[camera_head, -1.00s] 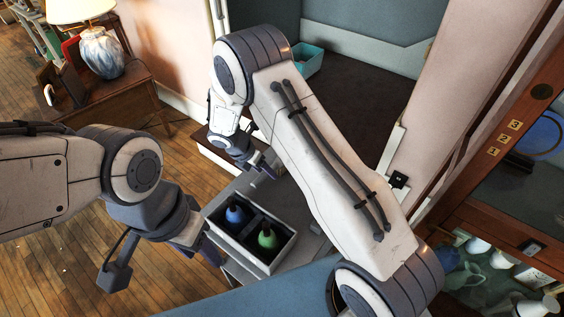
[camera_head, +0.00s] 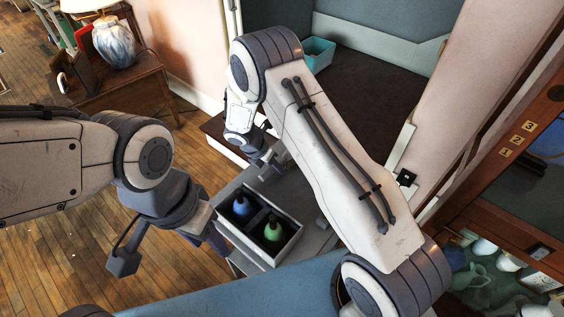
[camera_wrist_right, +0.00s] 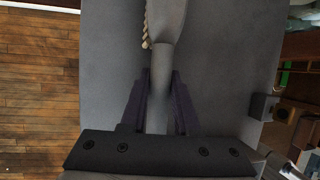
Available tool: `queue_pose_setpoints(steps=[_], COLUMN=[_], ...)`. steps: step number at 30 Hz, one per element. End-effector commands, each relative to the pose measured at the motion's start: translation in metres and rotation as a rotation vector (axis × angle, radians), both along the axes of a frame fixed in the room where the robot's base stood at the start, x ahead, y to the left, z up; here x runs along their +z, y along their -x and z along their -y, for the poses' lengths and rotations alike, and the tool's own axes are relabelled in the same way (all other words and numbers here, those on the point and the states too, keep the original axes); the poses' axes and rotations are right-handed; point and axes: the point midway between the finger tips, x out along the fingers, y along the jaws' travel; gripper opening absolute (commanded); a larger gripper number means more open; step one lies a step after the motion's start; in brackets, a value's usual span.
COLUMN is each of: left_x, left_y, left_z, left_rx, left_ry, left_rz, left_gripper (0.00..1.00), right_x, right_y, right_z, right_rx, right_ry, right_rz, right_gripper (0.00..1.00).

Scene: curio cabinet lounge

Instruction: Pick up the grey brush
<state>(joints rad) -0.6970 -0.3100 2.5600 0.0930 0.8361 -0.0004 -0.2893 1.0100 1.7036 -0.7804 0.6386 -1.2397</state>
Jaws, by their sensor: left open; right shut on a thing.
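The grey brush (camera_wrist_right: 159,85) shows in the right wrist view as a smooth grey handle with a pale, beaded-looking edge near its top. My right gripper (camera_wrist_right: 162,76) has its dark fingers closed on both sides of the handle. In the head view my right gripper (camera_head: 271,160) is above the grey top behind the divided box, and the brush is too small to make out clearly there. My left gripper (camera_head: 214,238) is open beside the box's left side, partly hidden by its own wrist.
A teal bin (camera_head: 319,54) is at the back. A wooden cabinet (camera_head: 500,205) stands at the right. Wood floor lies open at left.

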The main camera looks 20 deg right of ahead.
Motion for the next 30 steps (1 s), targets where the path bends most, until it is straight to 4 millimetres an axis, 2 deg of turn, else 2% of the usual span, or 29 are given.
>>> queue_pose_setpoints(steps=[5,11,21,27,30], left_x=[-0.001,-0.004,-0.011,-0.012,-0.012], left_y=[0.0,0.0,0.0,0.0,0.0], left_z=[0.0,0.0,0.0,0.0,0.0], left_rx=[0.0,0.0,0.0,0.0,0.0], left_ry=[0.0,0.0,0.0,0.0,0.0], left_rz=[0.0,0.0,0.0,0.0,0.0], left_gripper=[0.5,0.5,0.5,0.5,0.5], right_x=[0.012,0.045,0.088,0.105,0.108], right_y=[-0.001,0.001,0.048,0.065,0.069], right_z=[0.0,0.002,0.065,0.087,0.091], right_rx=[-0.001,-0.002,-0.004,-0.003,-0.001], right_ry=[-0.001,-0.001,0.0,0.0,0.0], right_rz=[0.003,0.004,0.003,0.001,0.0], right_gripper=[0.0,0.0,0.0,0.0,0.0])
